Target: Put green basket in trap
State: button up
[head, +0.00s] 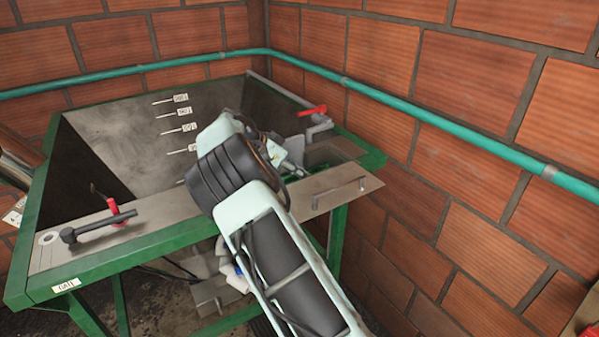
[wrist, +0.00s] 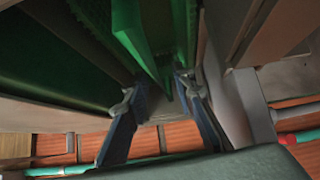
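In the head view, my gripper is at the right end of the green-framed metal table, mostly hidden by my own wrist. A small green piece, apparently the green basket (head: 292,171), shows beside it, low near the trap opening (head: 328,153). In the wrist view, my gripper (wrist: 160,88) has its two fingers spread apart. Green walls, apparently of the basket (wrist: 150,40), run down between and beyond the fingertips. I see space around the green edge between the fingers; firm contact is not visible. The basket's full shape is hidden.
A metal plate with a handle (head: 340,190) lies at the table's front right. A red-handled valve (head: 312,110) stands behind the opening. Brick walls and a teal pipe (head: 430,115) border the back and right.

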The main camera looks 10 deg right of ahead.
jog(key=shift+r, duration=0.15)
jog(key=b+v, duration=0.1)
jog(key=v, duration=1.1)
